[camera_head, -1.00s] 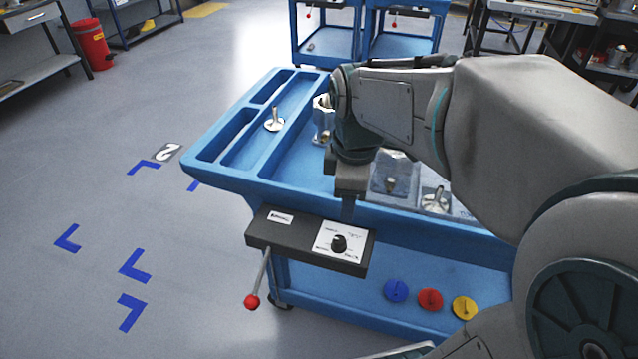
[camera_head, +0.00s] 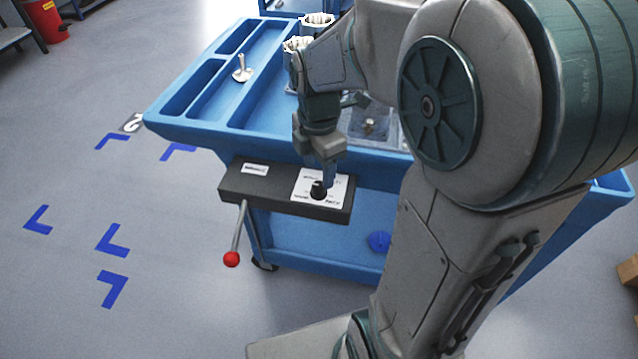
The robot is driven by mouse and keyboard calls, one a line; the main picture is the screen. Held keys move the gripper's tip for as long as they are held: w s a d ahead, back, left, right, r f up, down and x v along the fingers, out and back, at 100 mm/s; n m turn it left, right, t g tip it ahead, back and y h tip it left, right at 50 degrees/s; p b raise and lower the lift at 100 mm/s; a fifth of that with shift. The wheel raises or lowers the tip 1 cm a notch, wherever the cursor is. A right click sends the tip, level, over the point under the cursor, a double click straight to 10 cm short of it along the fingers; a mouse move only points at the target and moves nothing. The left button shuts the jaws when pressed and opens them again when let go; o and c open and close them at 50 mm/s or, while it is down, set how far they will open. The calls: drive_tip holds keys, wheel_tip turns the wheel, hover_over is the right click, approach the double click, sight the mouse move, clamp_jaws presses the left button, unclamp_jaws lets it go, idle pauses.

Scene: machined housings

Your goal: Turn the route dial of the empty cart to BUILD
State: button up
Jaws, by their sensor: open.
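The route dial (camera_head: 318,190) is a black knob on a white label plate. The plate sits on a dark control box (camera_head: 262,186) at the near edge of a blue cart (camera_head: 190,133). The plate's lettering is too small to read. My gripper (camera_head: 327,184) points down at the knob with its fingertips right at it. I cannot tell whether the fingers touch the knob. The jaws are open, though the gap between them is hard to see. This cart carries metal parts, including a shiny stemmed piece (camera_head: 242,70) in its left tray.
A lever with a red ball (camera_head: 231,259) hangs below the box. Machined housings (camera_head: 297,47) stand on the cart top behind my wrist. Blue floor marks (camera_head: 112,240) lie on open floor at left.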

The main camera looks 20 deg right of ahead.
sight(318, 185)
wheel_tip(318, 185, down, 5)
drive_tip(key=shift+f+b, duration=0.1)
drive_tip(key=shift+b, duration=0.35)
drive_tip(key=c, duration=1)
